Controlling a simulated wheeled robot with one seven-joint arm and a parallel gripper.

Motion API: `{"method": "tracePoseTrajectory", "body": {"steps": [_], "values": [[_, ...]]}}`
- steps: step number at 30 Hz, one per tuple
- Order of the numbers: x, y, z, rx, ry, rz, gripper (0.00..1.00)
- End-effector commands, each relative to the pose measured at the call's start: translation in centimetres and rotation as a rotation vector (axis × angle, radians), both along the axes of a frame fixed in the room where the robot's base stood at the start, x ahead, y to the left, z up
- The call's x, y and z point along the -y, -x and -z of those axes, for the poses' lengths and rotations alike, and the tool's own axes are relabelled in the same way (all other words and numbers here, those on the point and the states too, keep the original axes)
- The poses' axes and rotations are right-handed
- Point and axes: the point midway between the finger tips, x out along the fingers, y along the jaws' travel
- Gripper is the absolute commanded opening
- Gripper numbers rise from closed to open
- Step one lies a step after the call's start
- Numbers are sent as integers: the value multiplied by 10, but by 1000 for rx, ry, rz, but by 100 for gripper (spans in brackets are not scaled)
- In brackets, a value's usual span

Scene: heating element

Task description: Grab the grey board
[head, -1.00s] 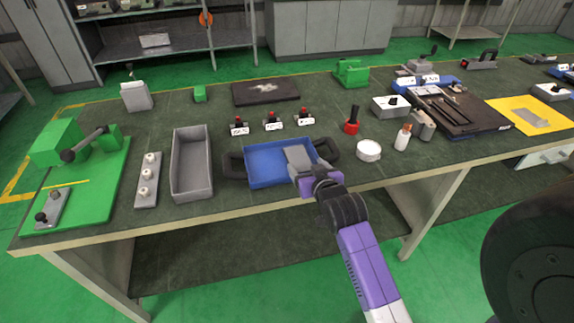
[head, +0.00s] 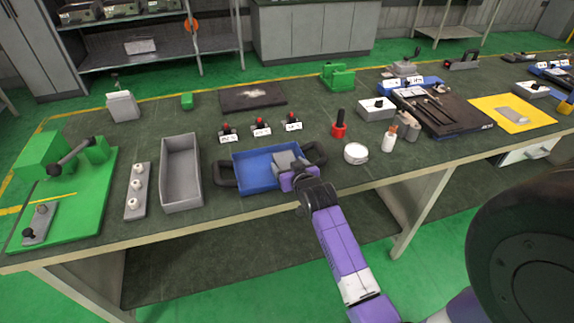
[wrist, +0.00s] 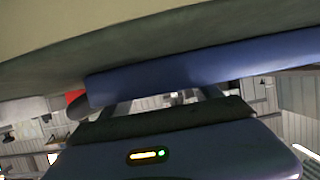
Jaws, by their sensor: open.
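A narrow grey board with three white knobs (head: 132,205) lies on the bench at the left, between the green fixture and the grey bin. A plain grey plate (head: 512,115) lies on a yellow mat at the right; which of the two is the named board I cannot tell. My gripper (head: 284,160) is over the right part of the blue tray, apart from both. In the wrist view my gripper (wrist: 165,101) is open, with a blue band, likely the tray's edge, near the fingers. The fingertips are partly hidden and no board shows between them.
The blue tray (head: 252,176) has dark handles. The grey bin (head: 181,201) stands left of it and the green fixture (head: 85,200) farther left. Three small switches stand behind the tray. A red holder (head: 339,131), white round tin (head: 356,156) and bottle (head: 388,141) stand right.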

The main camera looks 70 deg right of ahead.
Motion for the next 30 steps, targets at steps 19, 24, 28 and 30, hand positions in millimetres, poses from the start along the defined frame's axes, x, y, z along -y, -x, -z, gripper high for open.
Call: {"method": "tracePoseTrajectory", "body": {"steps": [19, 24, 28, 30], "values": [[0, 0, -1, 1, 1, 0, 21], [0, 0, -9, 2, 2, -1, 21], [0, -1, -24, 3, 3, -1, 21], [0, -1, -37, 4, 4, -1, 21]]}}
